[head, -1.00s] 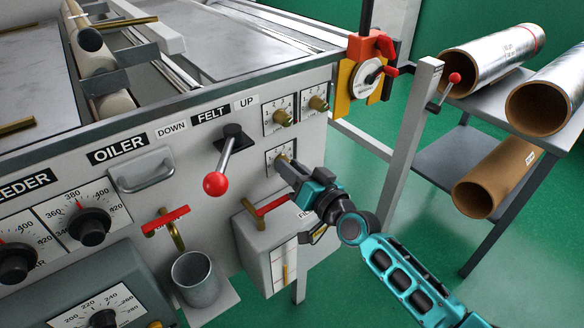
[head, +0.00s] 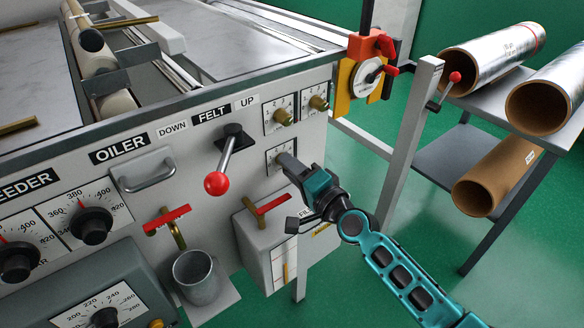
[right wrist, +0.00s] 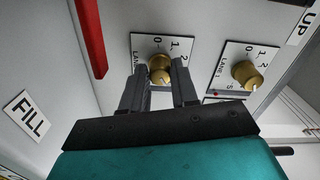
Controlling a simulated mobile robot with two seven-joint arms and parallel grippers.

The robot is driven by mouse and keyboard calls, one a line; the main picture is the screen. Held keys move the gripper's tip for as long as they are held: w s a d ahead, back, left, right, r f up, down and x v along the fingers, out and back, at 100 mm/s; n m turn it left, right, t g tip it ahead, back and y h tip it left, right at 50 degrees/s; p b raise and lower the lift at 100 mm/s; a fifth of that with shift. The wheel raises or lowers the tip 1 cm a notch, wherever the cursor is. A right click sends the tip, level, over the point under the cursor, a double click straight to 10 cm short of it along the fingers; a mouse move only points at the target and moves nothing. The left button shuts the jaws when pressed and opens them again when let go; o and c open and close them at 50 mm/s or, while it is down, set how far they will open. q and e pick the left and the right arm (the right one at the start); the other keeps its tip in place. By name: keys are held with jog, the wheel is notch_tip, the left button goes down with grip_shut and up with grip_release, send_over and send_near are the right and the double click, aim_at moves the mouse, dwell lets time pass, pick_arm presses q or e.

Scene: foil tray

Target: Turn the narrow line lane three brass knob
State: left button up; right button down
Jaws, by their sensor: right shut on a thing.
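The narrow line dial plate (head: 272,158) is the lower of three small white plates on the machine's front. Its brass knob is mostly hidden by my right gripper (head: 287,161) in the head view. In the right wrist view the brass knob (right wrist: 160,66) shows between the two dark fingertips of my right gripper (right wrist: 160,72), which is shut on it. The plate there reads 0, 1, 2, and its lane label is partly covered. The knob's pointer is not clear. My left gripper is not in view.
Two other brass knobs (head: 283,117) (head: 318,103) sit above. A red-ball lever (head: 216,183) is left of the gripper. A red handle (head: 268,205) and grey box (head: 265,245) lie just below. A grey post (head: 408,140) and roll table (head: 490,175) stand right.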

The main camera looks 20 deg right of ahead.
jog(key=shift+m, duration=0.5)
jog(key=c, duration=0.9)
grip_release()
jog(key=shift+o, duration=0.2)
jog(key=v, duration=1.3)
jog(key=shift+b, duration=0.45)
jog(key=shift+a, duration=0.1)
